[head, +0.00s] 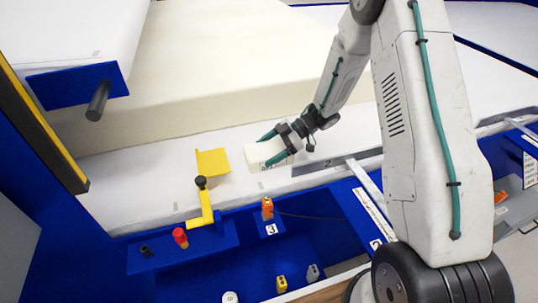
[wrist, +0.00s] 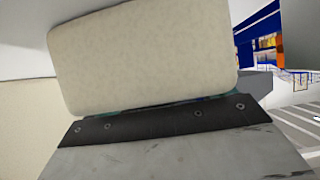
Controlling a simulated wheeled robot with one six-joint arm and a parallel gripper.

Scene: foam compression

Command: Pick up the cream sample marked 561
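The cream sample (head: 262,153) is a pale block between the two teal fingers of my gripper (head: 272,148), over the white ledge. A finger lies along each of its sides, and the gripper looks shut on it. In the wrist view the cream sample (wrist: 145,55) fills the upper middle, right in front of the dark edge of my gripper. Small dark marks show by its lower edge in the head view, too small to read. The number 561 cannot be made out. Whether the sample touches the ledge is unclear.
A yellow plate (head: 212,162) stands just left of the sample. A large cream slab (head: 220,60) lies behind.

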